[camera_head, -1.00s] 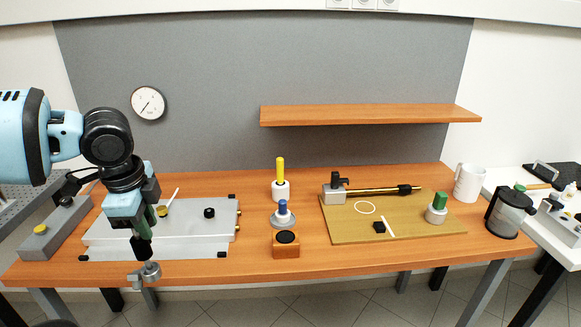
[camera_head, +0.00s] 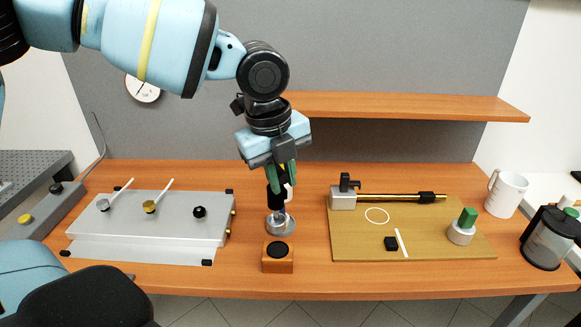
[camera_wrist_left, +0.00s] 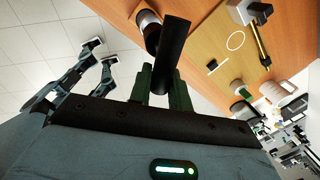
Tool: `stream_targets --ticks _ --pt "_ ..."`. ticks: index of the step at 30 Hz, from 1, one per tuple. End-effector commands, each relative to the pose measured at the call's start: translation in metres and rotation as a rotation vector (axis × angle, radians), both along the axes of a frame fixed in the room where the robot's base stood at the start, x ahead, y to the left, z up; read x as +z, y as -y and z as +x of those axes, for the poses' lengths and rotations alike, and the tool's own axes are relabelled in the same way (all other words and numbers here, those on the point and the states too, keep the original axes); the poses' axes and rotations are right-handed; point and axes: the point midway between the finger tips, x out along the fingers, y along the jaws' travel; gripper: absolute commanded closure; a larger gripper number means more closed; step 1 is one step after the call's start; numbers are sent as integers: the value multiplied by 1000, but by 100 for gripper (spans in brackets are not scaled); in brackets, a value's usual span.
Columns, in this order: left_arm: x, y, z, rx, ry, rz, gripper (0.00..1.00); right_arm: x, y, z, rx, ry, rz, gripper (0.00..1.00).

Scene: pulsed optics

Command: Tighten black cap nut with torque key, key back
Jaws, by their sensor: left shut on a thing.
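The black cap nut (camera_head: 199,212) sits at the right end of the row on the grey plate (camera_head: 130,228), in the head view. My left gripper (camera_head: 281,178) has green fingers and is shut on a dark, bar-like tool, seemingly the torque key (camera_head: 273,202). In the left wrist view the tool shows as a black cylinder (camera_wrist_left: 172,45) between the fingers. Its lower end is hard to make out, and contact with the stand cannot be told. My right gripper is not seen.
A wooden block with a black top (camera_head: 278,262) stands in front of the round stand. Silver (camera_head: 103,205) and gold (camera_head: 149,207) nuts with white rods share the plate. A tan board (camera_head: 350,242) with a brass rod lies right. A shelf (camera_head: 400,106) overhangs the back.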

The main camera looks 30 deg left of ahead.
Motion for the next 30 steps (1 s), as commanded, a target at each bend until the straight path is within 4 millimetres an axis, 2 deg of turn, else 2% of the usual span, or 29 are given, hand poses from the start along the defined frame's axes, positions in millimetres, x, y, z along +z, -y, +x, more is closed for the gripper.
stream_targets --ticks 5,11,30 --pt "0 0 0 1 1 0 100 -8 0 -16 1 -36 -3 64" --pt "1 2 -2 -3 9 -8 100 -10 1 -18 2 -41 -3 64" --pt "-49 2 -1 -1 7 -6 100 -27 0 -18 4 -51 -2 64"
